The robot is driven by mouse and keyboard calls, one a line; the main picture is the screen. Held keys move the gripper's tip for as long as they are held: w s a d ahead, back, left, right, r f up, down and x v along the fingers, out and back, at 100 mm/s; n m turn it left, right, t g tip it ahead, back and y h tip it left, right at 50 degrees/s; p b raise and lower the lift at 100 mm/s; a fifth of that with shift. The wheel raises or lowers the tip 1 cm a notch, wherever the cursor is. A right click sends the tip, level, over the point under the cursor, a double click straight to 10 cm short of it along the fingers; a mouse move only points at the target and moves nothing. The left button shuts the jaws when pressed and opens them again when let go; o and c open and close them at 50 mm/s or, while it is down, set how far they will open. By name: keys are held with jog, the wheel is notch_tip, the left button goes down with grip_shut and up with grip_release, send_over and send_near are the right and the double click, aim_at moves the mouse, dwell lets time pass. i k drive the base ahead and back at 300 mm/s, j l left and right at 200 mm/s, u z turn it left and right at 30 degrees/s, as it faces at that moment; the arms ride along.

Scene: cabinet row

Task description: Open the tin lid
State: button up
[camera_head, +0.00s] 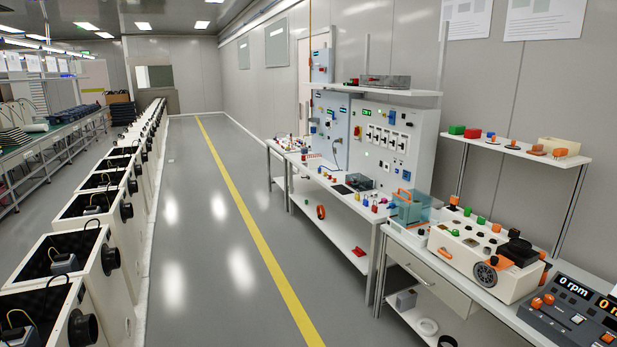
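I cannot make out a tin or its lid for certain in the head view. A teal see-through box (407,212) with an orange handle stands on the right-hand bench, near the left end of a white control box (484,258). Small coloured parts (376,203) lie on the bench beyond it, too small to tell apart. My gripper is not in view.
A row of open-topped white cabinets (107,283) runs along the left. Workbenches (355,270) with shelves and a switch panel (378,138) line the right wall. A grey console (570,308) stands at the near right. The grey floor (205,240) between is clear.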

aim_at(380, 80)
jog(key=i, duration=4.15)
jog(key=i+z, duration=0.2)
jog(key=i, duration=0.2)
jog(key=i+j+z, duration=0.2)
jog(key=i, duration=0.2)
jog(key=i+j+z, duration=0.15)
jog(key=i, duration=0.25)
